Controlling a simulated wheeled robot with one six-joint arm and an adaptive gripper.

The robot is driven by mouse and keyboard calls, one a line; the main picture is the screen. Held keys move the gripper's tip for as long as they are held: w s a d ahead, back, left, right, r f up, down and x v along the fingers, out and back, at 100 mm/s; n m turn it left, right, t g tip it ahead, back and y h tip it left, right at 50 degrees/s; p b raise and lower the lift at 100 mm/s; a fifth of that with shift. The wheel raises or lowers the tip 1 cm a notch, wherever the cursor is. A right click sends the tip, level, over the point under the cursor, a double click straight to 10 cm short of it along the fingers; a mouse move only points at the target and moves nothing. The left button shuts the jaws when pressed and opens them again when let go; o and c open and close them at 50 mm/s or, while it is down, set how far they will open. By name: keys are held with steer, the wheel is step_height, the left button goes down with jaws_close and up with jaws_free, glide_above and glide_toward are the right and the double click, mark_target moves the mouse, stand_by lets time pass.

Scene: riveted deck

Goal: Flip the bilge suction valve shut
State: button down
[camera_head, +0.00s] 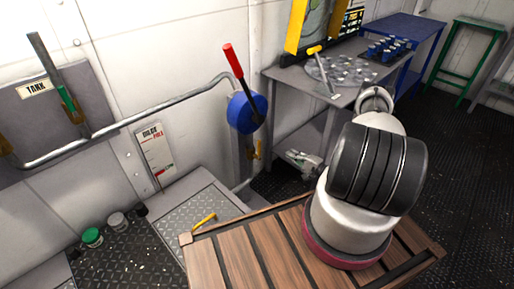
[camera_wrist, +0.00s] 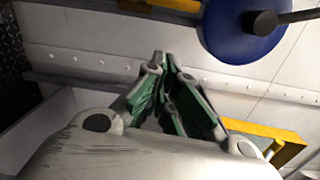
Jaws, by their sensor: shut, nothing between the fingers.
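The valve with a round blue body (camera_head: 247,112) is on a pipe at the wall, in the middle of the head view. Its red-gripped lever (camera_head: 233,62) points up and slightly left from a dark hub. In the wrist view the blue body (camera_wrist: 235,30) is at the top right with the dark hub and part of a rod; the red grip is out of that view. My gripper (camera_wrist: 165,62) is shut and empty, below and left of the blue body, apart from it. In the head view my gripper (camera_head: 298,157) is low, right of the valve, partly hidden by my arm.
A yellow bracket (camera_head: 258,150) sits below the valve. A pipe (camera_head: 160,108) runs left to a panel labelled TANK (camera_head: 35,88) with a green-handled lever (camera_head: 68,103). A bilge placard (camera_head: 155,150) is on the wall. A grey workbench (camera_head: 330,75) stands behind my arm.

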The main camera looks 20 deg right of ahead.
mark_target(259, 150)
steer(key=shift+r+n, duration=0.25)
steer(key=shift+n, duration=0.45)
steer(key=shift+w+a, duration=0.1)
steer(key=shift+w, duration=0.05)
steer(key=w+a, duration=0.8)
